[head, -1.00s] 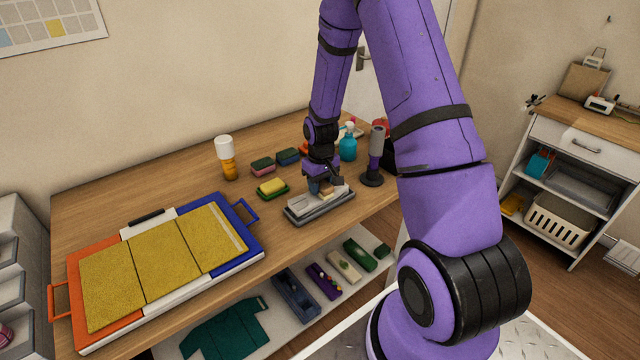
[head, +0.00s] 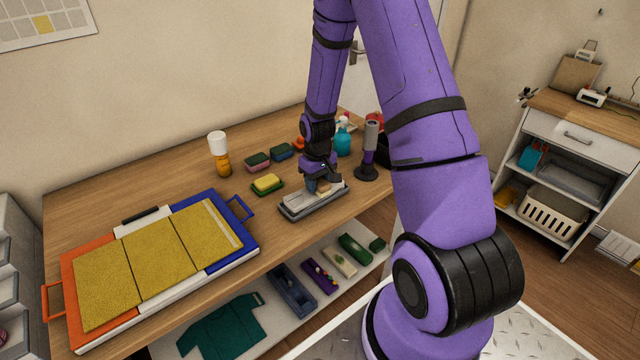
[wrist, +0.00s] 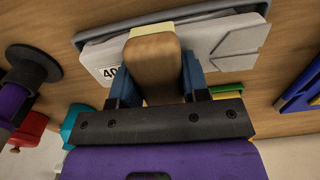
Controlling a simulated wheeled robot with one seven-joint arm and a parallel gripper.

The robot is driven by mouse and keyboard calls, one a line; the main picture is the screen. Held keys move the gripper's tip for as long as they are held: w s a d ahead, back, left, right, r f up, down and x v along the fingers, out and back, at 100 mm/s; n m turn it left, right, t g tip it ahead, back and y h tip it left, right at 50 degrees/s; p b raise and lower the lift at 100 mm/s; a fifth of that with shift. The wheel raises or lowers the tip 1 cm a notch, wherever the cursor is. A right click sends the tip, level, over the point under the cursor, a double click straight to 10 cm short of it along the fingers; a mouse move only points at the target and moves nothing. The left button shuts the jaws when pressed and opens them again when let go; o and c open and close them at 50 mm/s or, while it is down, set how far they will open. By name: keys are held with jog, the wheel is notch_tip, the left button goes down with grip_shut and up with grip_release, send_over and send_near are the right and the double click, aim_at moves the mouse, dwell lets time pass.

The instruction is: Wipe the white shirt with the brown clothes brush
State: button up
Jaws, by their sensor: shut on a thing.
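The brown clothes brush (wrist: 153,62) has a wooden back and a pale edge that shows at its far end in the wrist view. My gripper (wrist: 159,82) is shut on it, with a blue finger on each side. In the head view my gripper (head: 319,186) is over a shallow grey tray (head: 290,214) on the table. A folded light grey-white cloth, apparently the white shirt (wrist: 222,42), lies in the tray with a "40" label beside the brush. The brush is over the shirt; whether it touches the cloth is hidden.
A grey-topped tool (head: 371,140) on a round black base stands just right of the tray. A yellow sponge (head: 267,182) is to the left, with a white-capped bottle (head: 220,160) farther left. A folding board with yellow panels (head: 158,256) fills the table's left. Bare wood lies between.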

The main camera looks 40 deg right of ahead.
jog(key=shift+w, duration=1.05)
jog(key=shift+s, duration=1)
jog(key=shift+s+f, duration=0.15)
jog(key=shift+s, duration=0.4)
jog(key=shift+w+r, duration=0.2)
jog(key=shift+w, duration=1.4)
jog(key=shift+s+f, duration=0.1)
jog(key=shift+s, duration=1.5)
jog(key=shift+w, duration=1.6)
jog(key=shift+s+a, duration=0.2)
jog(key=shift+s, duration=0.3)
jog(key=shift+s+a, duration=0.2)
jog(key=shift+s, duration=0.25)
jog(key=shift+s+a, duration=0.25)
jog(key=shift+s, duration=0.4)
jog(key=shift+w, duration=1.5)
